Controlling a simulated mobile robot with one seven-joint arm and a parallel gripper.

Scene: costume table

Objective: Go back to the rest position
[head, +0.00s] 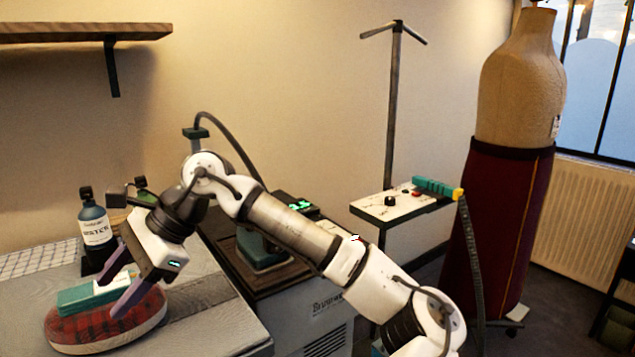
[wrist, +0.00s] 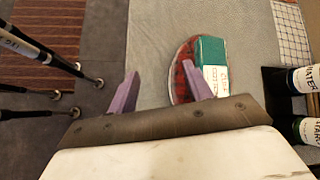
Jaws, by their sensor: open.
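My gripper (head: 106,300) is open, with its two purple fingers pointing down over the grey worktable (head: 215,325) at the left. A red plaid cushion (head: 75,333) sits on the table by the fingers, with a teal and white box (head: 75,303) on top. The box (wrist: 211,52) and cushion (wrist: 180,85) also show in the wrist view, behind and to the right of the right finger. I cannot tell whether that finger touches them.
Dark labelled bottles (head: 95,230) stand behind my gripper. A teal iron (head: 262,248) rests on the station beside the arm. A stand with a small white shelf (head: 400,207) and a dress form in a maroon skirt (head: 497,235) are at the right. A wall shelf (head: 80,32) hangs upper left.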

